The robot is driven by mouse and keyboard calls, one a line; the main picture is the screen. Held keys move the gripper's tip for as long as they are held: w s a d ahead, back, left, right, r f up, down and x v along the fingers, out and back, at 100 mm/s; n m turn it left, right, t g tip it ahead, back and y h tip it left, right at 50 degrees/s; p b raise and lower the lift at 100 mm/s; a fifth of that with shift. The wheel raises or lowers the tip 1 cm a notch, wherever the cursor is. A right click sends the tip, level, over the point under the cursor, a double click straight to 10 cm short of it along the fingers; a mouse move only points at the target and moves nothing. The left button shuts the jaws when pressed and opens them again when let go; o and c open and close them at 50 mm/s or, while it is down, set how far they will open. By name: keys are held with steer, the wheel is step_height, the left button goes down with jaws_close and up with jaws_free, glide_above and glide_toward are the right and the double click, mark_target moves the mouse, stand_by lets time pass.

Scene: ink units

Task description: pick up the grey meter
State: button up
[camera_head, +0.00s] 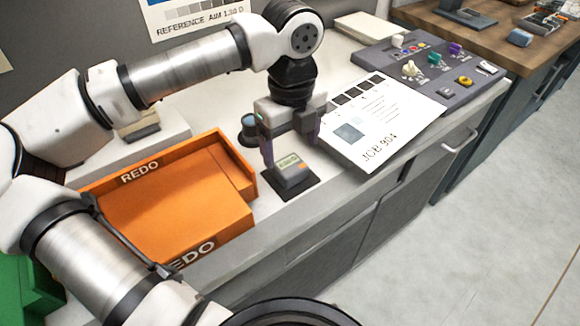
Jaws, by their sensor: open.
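One finger shows on the left of the meter and the other on the right. I cannot tell whether either finger touches it. Nothing is seen held between them.
An orange tray (247,190) marked REDO stands close on the left. A small dark round object (249,125) is behind the gripper. A printed sheet (385,118) marked JOB 904 and a grey control panel (465,88) lie right. The counter's front edge is near.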

mark_target(290, 165)
steer(key=shift+f+p, duration=0.9)
steer(key=shift+f, duration=2.15)
steer(key=c, duration=1.1)
